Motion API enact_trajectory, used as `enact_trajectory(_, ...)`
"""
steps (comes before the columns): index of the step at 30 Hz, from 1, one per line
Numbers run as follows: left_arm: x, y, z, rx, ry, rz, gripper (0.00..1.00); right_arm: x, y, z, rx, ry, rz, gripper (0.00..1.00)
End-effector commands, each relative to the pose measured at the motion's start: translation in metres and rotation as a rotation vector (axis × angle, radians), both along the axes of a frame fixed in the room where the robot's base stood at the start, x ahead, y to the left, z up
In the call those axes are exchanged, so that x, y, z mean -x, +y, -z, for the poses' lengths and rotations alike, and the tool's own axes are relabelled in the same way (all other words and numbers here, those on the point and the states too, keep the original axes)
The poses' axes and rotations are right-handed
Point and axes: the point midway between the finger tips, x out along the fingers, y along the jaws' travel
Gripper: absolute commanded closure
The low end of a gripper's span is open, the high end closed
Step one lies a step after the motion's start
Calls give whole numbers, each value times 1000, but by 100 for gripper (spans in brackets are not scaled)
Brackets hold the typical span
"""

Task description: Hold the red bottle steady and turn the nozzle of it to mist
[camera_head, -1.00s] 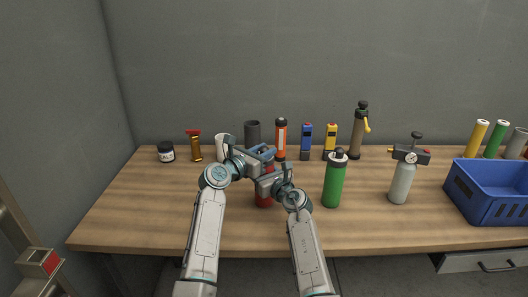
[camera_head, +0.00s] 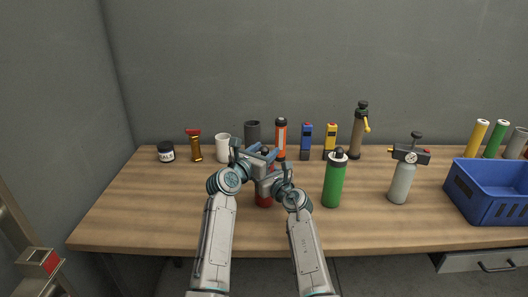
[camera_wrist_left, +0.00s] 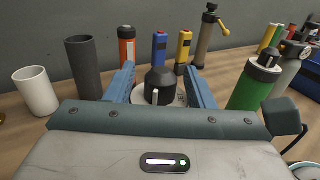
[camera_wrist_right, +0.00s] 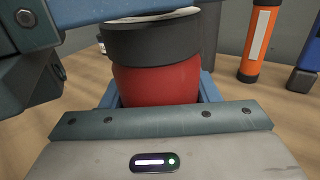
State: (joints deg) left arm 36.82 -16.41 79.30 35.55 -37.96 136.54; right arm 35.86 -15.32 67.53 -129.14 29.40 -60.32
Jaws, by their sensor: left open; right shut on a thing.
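The red bottle (camera_head: 264,200) stands on the table in front of me, partly hidden by my grippers. My right gripper (camera_head: 268,184) is shut on its red body, which fills the right wrist view (camera_wrist_right: 155,83) below a black collar (camera_wrist_right: 150,42). The black nozzle (camera_wrist_left: 161,84) shows in the left wrist view, with a pale tab on its near side and a pale disc under it. My left gripper (camera_wrist_left: 160,84) is open, with one blue finger on each side of the nozzle. I cannot tell whether either finger touches it.
A white cup (camera_head: 222,147), dark cylinder (camera_head: 252,133) and orange flashlight (camera_head: 281,139) stand behind. The table's left front is clear.

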Motion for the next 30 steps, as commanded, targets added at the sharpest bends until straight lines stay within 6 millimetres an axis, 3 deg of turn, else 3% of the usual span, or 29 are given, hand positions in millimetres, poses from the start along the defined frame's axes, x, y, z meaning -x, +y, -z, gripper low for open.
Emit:
enact_trajectory(8, 15, 9, 1, 1, 0, -1, 51, 0, 0, 0, 0, 0, 0, 76)
enact_trajectory(21, 86, 53, 1, -1, -1, -1, 51, 0, 0, 0, 1, 1, 0, 76)
enact_trajectory(30, 103, 63, 0, 0, 0, 0, 51, 0, 0, 0, 1, 1, 0, 76)
